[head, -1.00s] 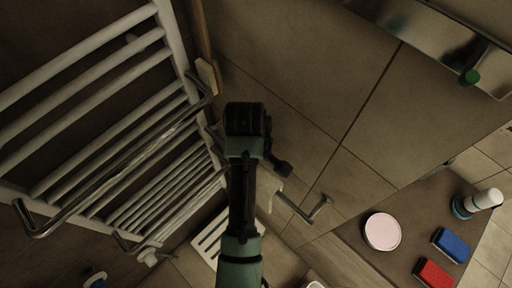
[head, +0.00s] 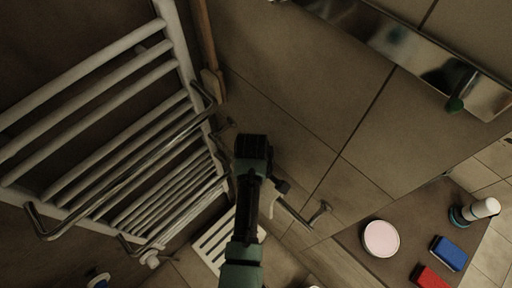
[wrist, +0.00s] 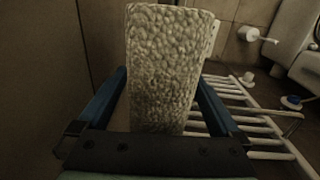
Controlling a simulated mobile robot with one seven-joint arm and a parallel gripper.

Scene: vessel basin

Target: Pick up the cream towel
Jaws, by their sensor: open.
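The cream towel (wrist: 163,65) is a thick, bumpy-textured block that fills the middle of the wrist view. My gripper (wrist: 163,76) is open, with one blue finger on each side of it. The towel stands between the fingers, and I cannot tell whether either finger touches it. In the head view, a small cream piece (head: 268,199), likely the towel, shows beside my arm near a metal bar (head: 293,215). Most of it is hidden behind the arm, and the fingers do not show there.
A white towel radiator (head: 95,80) with metal rails stands at left. A shiny metal shelf (head: 400,48) is at upper right. A brown surface at lower right holds a pink round dish (head: 381,239), a blue block (head: 449,253), a red block (head: 432,277) and a white bottle (head: 484,208).

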